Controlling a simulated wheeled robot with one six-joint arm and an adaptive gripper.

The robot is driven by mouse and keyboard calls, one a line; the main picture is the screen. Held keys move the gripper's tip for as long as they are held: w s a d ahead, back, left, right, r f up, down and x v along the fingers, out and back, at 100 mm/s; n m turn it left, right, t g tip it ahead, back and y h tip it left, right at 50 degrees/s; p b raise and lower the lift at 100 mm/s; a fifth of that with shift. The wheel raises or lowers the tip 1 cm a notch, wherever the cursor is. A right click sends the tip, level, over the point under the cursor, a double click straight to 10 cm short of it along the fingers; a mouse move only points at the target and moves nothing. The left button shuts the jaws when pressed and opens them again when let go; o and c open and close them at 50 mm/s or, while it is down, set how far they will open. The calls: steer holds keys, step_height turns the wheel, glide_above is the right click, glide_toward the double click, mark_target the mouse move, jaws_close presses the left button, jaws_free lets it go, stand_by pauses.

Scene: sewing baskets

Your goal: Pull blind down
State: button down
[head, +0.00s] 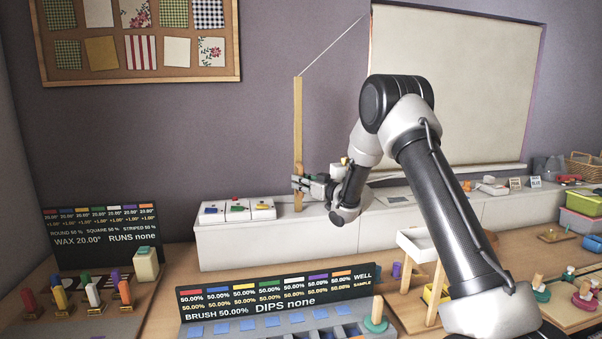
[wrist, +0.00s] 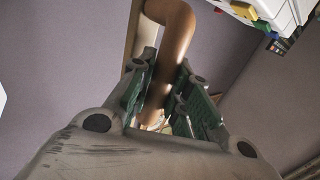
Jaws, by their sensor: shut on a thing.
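A pale cream blind (head: 465,75) covers the window on the purple wall, its lower edge close above the sill. A thin white cord (head: 335,47) runs slantwise from the window's top left corner to the top of a tan strip (head: 298,120). The strip hangs upright, with a brown wooden handle (head: 299,203) at its lower end. My gripper (head: 299,184) is shut on the handle from the right. In the wrist view the rounded brown handle (wrist: 171,45) passes between the green finger pads of my gripper (wrist: 162,92); its lower part is partly hidden by them.
A white cabinet (head: 250,245) runs along the wall, with small trays (head: 237,210) beside the handle. A black sign (head: 280,291) stands in front, another sign (head: 100,238) at left. A white box (head: 415,245) stands near my arm.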

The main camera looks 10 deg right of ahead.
steer(key=shift+f, duration=0.35)
steer(key=c, duration=1.3)
jaws_free()
steer(key=shift+r, duration=0.1)
steer(key=v, duration=1.2)
